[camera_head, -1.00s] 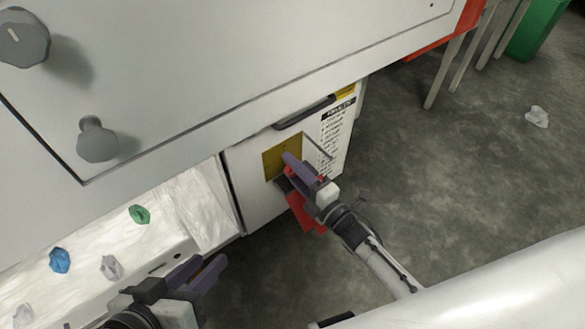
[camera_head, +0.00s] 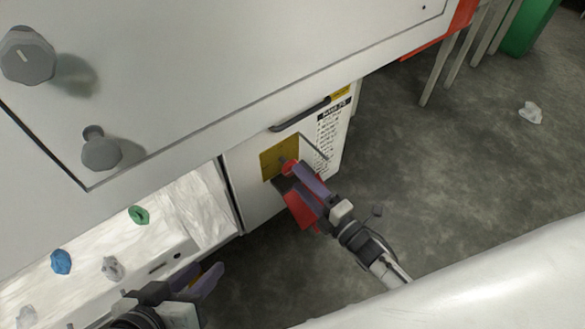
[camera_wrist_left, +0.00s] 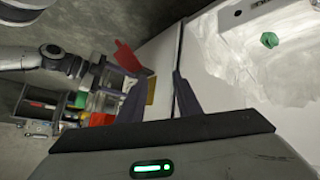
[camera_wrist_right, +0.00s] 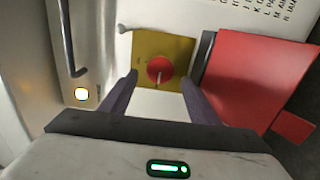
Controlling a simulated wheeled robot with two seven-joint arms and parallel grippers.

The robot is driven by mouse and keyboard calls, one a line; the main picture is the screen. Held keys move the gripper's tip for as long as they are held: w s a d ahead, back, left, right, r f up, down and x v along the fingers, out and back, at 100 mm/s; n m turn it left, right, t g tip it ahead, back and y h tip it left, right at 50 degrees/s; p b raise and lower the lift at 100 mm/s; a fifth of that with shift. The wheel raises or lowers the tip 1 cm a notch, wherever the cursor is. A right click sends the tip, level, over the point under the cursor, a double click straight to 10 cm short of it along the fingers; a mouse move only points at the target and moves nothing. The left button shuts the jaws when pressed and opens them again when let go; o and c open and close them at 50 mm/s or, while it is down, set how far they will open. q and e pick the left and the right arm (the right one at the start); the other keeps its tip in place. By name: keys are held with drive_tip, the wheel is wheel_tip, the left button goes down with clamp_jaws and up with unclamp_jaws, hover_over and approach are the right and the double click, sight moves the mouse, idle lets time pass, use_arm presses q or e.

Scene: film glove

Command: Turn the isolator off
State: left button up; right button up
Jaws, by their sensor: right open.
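The isolator is a red round knob (camera_wrist_right: 160,69) on a yellow plate (camera_wrist_right: 178,45) on the white cabinet front; a pale mark on the knob points roughly down in the right wrist view. In the head view the knob (camera_head: 289,167) shows just beyond the fingers, on the yellow plate (camera_head: 270,160). My right gripper (camera_head: 287,175) is open in front of it, with one finger either side of the knob in the right wrist view; I cannot tell if they touch it. My left gripper (camera_head: 205,277) is open and empty, low at the left by the cabinet.
A red panel (camera_wrist_right: 255,75) stands beside the yellow plate, close to my right finger. A dark handle (camera_head: 300,114) sits above the plate. Crumpled scraps, one green (camera_head: 138,215) and one blue (camera_head: 61,261), lie on the pale tray at left. The floor at right is mostly clear.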

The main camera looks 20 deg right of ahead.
use_arm(q)
drive_tip(key=shift+s+a+f+g+y+p, duration=0.1)
drive_tip(key=shift+a+f+g+y+p, duration=0.3)
drive_tip(key=shift+f, duration=0.35)
use_arm(e)
drive_tip(key=v, duration=0.4)
drive_tip(key=shift+s+d, duration=0.15)
drive_tip(key=shift+s, duration=0.15)
use_arm(q)
drive_tip(key=shift+r, duration=0.1)
